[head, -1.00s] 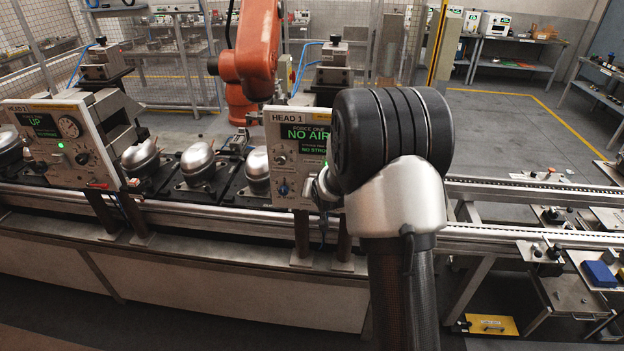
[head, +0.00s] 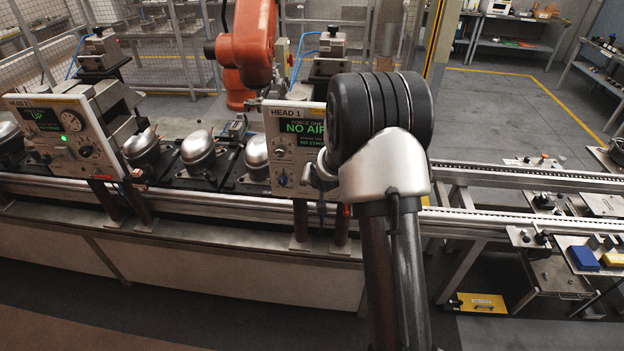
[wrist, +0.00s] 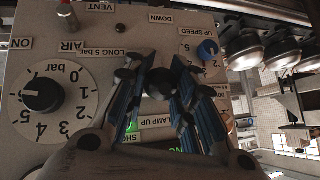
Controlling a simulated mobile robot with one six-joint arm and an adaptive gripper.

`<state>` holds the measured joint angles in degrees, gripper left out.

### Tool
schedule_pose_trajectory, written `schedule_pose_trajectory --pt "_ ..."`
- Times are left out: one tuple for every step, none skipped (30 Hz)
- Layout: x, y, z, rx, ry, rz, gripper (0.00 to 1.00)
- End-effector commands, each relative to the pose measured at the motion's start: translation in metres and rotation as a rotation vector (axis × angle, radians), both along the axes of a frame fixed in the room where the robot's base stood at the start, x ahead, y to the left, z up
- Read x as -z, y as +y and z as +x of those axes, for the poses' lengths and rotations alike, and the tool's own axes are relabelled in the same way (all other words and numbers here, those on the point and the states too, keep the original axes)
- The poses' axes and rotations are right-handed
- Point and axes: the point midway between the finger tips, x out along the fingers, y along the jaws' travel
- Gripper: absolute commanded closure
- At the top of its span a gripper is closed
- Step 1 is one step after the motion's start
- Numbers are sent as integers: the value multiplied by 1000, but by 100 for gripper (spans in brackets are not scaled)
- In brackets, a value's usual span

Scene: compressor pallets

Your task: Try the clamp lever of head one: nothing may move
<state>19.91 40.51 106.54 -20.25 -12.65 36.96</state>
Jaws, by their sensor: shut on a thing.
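The head 1 panel (head: 295,148) stands on the line in the head view. Its screen reads NO AIR and NO STROKE. In the wrist view the panel (wrist: 105,28) appears upside down. My gripper (wrist: 158,88) is shut on the black ball knob of the clamp lever (wrist: 161,84), with a blue-padded finger on each side. A label reading CLAMP UP lies beside the fingers, and one reading DOWN lies on the opposite side.
The black pressure dial (wrist: 42,95) and a blue UP SPEED knob (wrist: 207,49) sit near my fingers. Silver compressor domes (head: 198,147) stand along the line. A second panel (head: 60,130) shows UP and a green light. An orange robot arm (head: 250,45) stands behind.

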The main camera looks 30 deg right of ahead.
Motion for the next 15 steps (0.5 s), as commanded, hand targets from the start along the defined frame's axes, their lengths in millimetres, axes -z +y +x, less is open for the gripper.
schedule_pose_trajectory --pt "4 1 -3 1 11 3 75" --pt "4 1 -3 1 11 3 73" --pt "3 1 -3 2 10 2 71" --pt "3 0 -3 1 9 2 69" --pt "3 0 -2 1 9 2 67" --pt "2 0 -2 0 7 1 64" --pt "2 0 -2 0 7 1 62" --pt "2 0 -2 1 6 1 60" --pt "2 0 -1 0 4 1 57" --pt "1 0 -1 0 4 1 55" --pt "1 0 -1 0 4 1 55" --pt "1 0 -1 1 4 0 55" --pt "1 0 -1 0 3 1 55" --pt "1 0 -1 0 2 0 55" --pt "1 0 -1 0 2 0 55"
